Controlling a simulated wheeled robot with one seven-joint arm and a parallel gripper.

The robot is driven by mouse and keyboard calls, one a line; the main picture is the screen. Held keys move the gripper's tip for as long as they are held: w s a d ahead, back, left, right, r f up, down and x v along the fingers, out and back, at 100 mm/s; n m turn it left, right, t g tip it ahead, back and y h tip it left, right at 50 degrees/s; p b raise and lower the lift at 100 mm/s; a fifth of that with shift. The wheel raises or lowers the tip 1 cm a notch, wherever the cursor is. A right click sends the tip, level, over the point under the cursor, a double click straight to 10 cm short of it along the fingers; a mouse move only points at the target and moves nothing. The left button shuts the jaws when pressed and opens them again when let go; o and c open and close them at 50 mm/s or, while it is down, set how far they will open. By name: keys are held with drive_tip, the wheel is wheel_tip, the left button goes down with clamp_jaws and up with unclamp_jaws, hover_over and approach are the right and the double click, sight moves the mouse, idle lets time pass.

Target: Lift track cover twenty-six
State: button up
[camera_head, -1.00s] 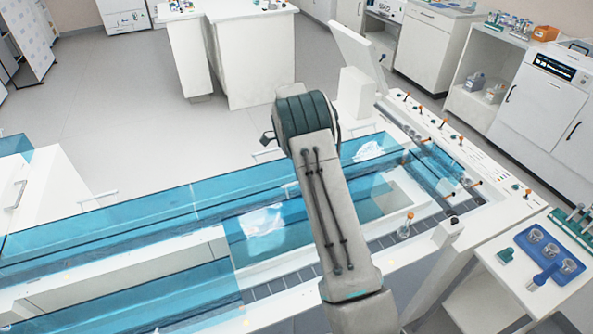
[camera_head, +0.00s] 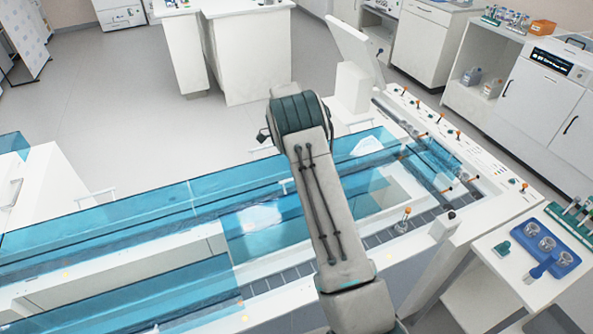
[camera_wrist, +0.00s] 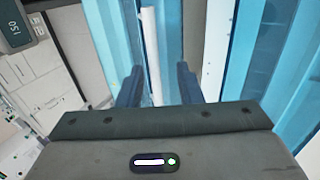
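Blue see-through track covers (camera_head: 120,222) run along the white track; I cannot read any number on them, so I cannot tell which is twenty-six. In the wrist view a blue cover (camera_wrist: 112,25) fills the middle, with a white bar (camera_wrist: 151,50) standing out along it, likely its handle. My gripper (camera_wrist: 159,85) is open, its two dark blue fingers spread with the lower end of the white bar showing between them. I see no contact between fingers and bar. In the head view my arm hides the gripper.
Another blue panel (camera_wrist: 290,50) stands at the right of the wrist view. At the right of the head view are a side table with a blue tray (camera_head: 530,250) and a track edge with several orange-tipped knobs. Open grey floor (camera_head: 110,100) lies beyond the track.

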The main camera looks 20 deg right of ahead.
drive_tip(key=v, duration=1.3)
drive_tip(key=shift+r, duration=0.3)
drive_tip(key=shift+w, duration=0.15)
